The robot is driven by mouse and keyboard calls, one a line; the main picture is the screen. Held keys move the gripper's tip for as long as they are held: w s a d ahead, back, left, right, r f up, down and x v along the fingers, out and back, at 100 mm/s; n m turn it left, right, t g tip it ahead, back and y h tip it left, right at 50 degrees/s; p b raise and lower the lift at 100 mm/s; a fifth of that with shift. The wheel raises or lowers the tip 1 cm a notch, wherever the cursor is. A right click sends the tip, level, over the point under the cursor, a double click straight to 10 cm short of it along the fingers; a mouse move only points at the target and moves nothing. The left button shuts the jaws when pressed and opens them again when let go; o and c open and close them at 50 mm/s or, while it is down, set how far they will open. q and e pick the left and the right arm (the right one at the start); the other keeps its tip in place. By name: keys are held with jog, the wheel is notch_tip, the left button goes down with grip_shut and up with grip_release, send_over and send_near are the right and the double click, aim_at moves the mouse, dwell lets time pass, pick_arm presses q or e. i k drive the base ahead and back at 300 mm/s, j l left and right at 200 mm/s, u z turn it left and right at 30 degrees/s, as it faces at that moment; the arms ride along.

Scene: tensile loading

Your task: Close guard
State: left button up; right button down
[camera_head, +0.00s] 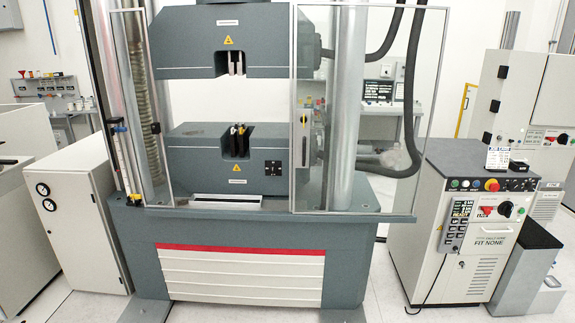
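The guard is a pair of clear, metal-framed panels at the front of a grey tensile testing machine. The wide right guard panel (372,207) stands at the right, in front of the right column, with a dark vertical handle (304,151) near its left edge. The narrower left guard panel (140,110) stands in front of the left column. Between the panels is a wide gap, through which the upper grip head (230,50) and lower grip head (210,155) show uncovered. Neither of my grippers is in view.
The machine base (250,225) juts forward below the guard. A white cabinet (75,215) with gauges stands at the left. Pale floor shows in front.

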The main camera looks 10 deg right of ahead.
aim_at(301, 135)
jog(key=i+l, duration=0.15)
jog(key=i, duration=0.3)
jog(key=i+l, duration=0.2)
jog(key=i, duration=0.25)
jog(key=i+l, duration=0.15)
jog(key=i, duration=0.3)
jog(key=i+l, duration=0.15)
jog(key=l, duration=0.2)
jog(key=i+l, duration=0.1)
jog(key=l, duration=0.3)
jog(key=i+l+u, duration=0.1)
jog(key=l, duration=0.25)
